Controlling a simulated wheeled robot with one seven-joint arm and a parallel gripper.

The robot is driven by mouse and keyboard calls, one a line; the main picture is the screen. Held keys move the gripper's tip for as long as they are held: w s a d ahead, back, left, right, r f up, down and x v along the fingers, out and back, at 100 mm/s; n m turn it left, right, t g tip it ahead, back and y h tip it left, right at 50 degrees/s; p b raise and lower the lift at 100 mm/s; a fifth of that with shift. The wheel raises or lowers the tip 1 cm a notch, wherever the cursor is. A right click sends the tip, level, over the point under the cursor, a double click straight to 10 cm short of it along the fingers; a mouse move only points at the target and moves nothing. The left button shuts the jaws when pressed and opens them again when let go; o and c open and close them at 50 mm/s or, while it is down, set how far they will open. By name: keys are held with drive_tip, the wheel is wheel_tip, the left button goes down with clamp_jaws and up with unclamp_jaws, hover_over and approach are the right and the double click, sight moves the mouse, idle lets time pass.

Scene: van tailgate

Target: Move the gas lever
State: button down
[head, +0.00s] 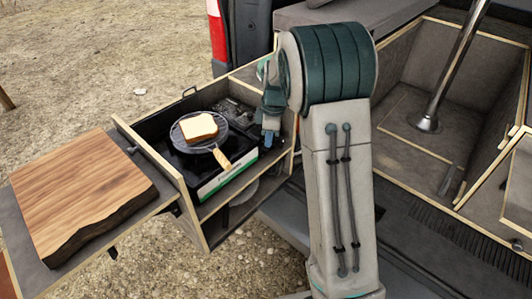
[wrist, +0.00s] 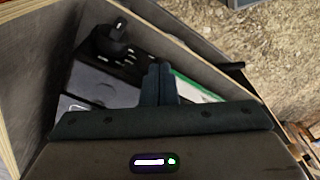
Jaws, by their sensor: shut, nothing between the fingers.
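The camping stove (head: 201,187) sits in the pulled-out wooden drawer, with a green stripe along its front. In the wrist view, its dark top and light panels (wrist: 92,82) lie around my fingers, and the green stripe runs to their right. A black knob-like part (wrist: 118,32) stands up on the stove's end; I cannot tell whether it is the gas lever. No other lever can be made out. My gripper (head: 268,138) is at the stove's right end, inside the drawer. In the wrist view, its fingers (wrist: 158,72) are together and hold nothing. Contact with the stove cannot be judged.
A round pan (head: 184,139) with a slice of bread (head: 197,127) is on the stove, its handle toward the front right. The drawer wall (wrist: 28,75) is close to my gripper. A wooden cutting board (head: 80,190) lies on the left shelf. Bare ground lies behind.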

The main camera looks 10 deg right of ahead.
drive_tip(key=shift+f, duration=0.35)
drive_tip(key=shift+f+b, duration=0.85)
drive_tip(key=shift+f, duration=0.25)
drive_tip(key=shift+r, duration=0.15)
drive_tip(key=d, duration=0.2)
drive_tip(key=r, duration=0.1)
drive_tip(key=shift+s+d, duration=0.4)
